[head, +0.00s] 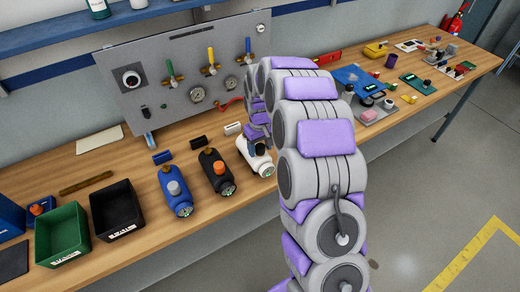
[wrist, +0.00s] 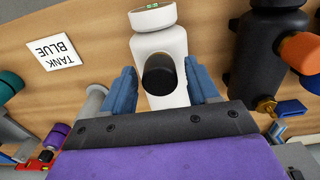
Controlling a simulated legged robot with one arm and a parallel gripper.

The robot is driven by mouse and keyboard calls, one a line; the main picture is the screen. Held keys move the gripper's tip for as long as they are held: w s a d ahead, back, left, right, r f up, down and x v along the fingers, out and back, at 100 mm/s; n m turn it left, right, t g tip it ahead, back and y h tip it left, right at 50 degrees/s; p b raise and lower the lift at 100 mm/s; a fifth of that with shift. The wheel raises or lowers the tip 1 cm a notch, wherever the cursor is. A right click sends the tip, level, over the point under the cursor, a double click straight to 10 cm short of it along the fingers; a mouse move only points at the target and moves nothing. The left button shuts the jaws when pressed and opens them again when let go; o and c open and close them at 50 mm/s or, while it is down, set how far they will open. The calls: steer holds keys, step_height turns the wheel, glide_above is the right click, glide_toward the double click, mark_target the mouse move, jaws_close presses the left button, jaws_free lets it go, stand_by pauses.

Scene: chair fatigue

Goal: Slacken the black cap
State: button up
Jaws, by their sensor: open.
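The black cap (wrist: 160,76) stands on the white tank (wrist: 160,42) in the middle of the wrist view. The white tank (head: 252,163) lies on the wooden bench in the head view, partly hidden by my arm. My gripper (wrist: 160,70) is open, with one blue finger on each side of the black cap. Gaps show between the fingers and the cap in the wrist view, so neither finger appears to grip it. In the head view my gripper (head: 258,148) is over the white tank, mostly hidden.
A black tank (head: 212,163) with an orange cap and a blue tank (head: 172,197) with a grey cap lie left of the white tank. Green (head: 58,256) and black (head: 122,230) bins stand farther left. A valve panel (head: 175,105) rises behind. A label card (wrist: 54,53) lies nearby.

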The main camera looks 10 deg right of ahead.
stand_by(0.3)
steer(key=m, duration=0.3)
steer(key=shift+m, duration=0.5)
steer(key=m+p, duration=0.1)
steer(key=m, duration=0.3)
steer(key=c, duration=0.9)
steer(key=n+p, duration=0.1)
steer(key=n, duration=0.2)
steer(key=shift+n, duration=0.3)
